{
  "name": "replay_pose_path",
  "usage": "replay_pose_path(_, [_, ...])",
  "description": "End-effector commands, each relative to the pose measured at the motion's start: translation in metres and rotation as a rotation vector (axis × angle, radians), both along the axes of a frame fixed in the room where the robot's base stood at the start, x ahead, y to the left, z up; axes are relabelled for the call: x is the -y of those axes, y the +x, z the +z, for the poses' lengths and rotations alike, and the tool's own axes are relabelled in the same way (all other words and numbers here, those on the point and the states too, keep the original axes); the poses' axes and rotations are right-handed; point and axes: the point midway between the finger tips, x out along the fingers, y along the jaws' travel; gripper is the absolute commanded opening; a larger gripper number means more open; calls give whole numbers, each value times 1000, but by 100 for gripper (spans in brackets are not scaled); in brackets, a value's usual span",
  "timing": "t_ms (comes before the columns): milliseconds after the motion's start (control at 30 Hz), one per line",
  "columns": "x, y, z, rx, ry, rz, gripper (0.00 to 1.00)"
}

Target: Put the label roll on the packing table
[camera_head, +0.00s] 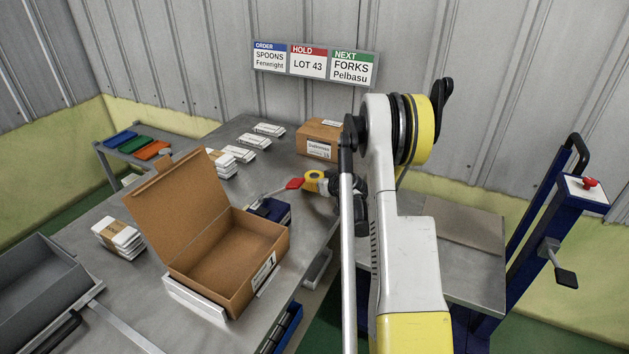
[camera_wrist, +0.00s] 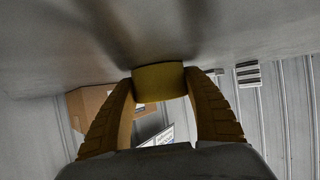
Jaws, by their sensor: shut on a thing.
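The label roll (camera_head: 313,180) is a small yellow roll over the far right part of the grey metal packing table (camera_head: 215,312). My gripper (camera_head: 323,182) is shut on it, reaching in from the right. In the wrist view the yellow roll (camera_wrist: 159,82) sits between the two fingertips of my gripper (camera_wrist: 160,92), with the grey tabletop (camera_wrist: 235,30) close against it. Dark shadows fall on the tabletop by the roll. I cannot tell whether the roll touches the table.
An open cardboard box (camera_head: 225,262) stands at the front of the table. A dark blue device (camera_head: 270,210) with a red-tipped handle (camera_head: 295,184) is left of the roll. A closed carton (camera_head: 318,140) stands behind. A cart (camera_head: 470,275) is at the right.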

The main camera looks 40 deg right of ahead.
Motion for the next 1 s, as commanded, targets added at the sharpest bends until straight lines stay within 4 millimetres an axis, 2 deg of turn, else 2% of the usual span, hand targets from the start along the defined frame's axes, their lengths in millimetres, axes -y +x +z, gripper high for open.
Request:
replay_pose_path(33, [0, 0, -1, 0, 0, 0, 61])
replay_pose_path(100, [0, 0, -1, 0, 0, 0, 79])
replay_pose_path(467, [0, -1, 3, 0, 0, 0, 79])
replay_pose_path(567, [-1, -12, 10, 0, 0, -2, 79])
replay_pose_path(900, [-15, -78, 44, 0, 1, -3, 79])
replay_pose_path(1000, [-18, -92, 49, 0, 0, -1, 79])
